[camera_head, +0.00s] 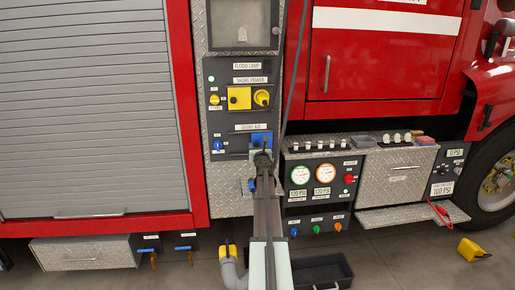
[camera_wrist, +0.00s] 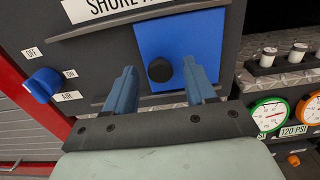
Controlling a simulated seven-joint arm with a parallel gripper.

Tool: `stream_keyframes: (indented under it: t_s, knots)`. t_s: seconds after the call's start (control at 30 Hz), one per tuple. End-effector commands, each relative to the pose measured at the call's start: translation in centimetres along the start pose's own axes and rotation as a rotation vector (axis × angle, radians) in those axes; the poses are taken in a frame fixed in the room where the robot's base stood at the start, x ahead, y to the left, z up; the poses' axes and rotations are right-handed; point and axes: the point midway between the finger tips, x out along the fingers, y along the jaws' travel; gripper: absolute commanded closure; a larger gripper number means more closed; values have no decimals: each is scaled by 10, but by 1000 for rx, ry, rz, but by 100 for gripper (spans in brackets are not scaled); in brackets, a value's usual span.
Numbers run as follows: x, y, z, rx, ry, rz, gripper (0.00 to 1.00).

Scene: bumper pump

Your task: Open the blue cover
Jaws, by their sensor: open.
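The blue cover (camera_wrist: 172,38) is a flat square panel with a round black knob (camera_wrist: 160,70), on the dark panel below the "SHORE AIR" label. It looks closed flat against the panel. In the head view the cover (camera_head: 263,135) is partly hidden by my arm and gripper (camera_head: 261,148). In the wrist view my gripper (camera_wrist: 160,82) is open and empty. Its two blue fingers stand one on each side of the black knob, the right one over the cover's right part. I cannot tell whether either finger touches the cover.
A blue knob (camera_wrist: 43,84) marked OFF, ON and AIR sits left of the cover. Pressure gauges (camera_wrist: 270,115) and a treadplate ledge lie right. A dark hose (camera_head: 291,80) hangs just right of the panel.

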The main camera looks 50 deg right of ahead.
Motion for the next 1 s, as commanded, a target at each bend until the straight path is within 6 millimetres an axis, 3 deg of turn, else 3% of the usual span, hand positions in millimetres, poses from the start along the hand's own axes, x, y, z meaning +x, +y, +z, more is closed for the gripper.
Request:
stream_keyframes:
  t_s: [0.3, 0.87, 1.0]
  knots:
    - [3, 0, 0, 0, 0, 0, 45]
    - [3, 0, 0, 0, 0, 0, 98]
    - [3, 0, 0, 0, 0, 0, 100]
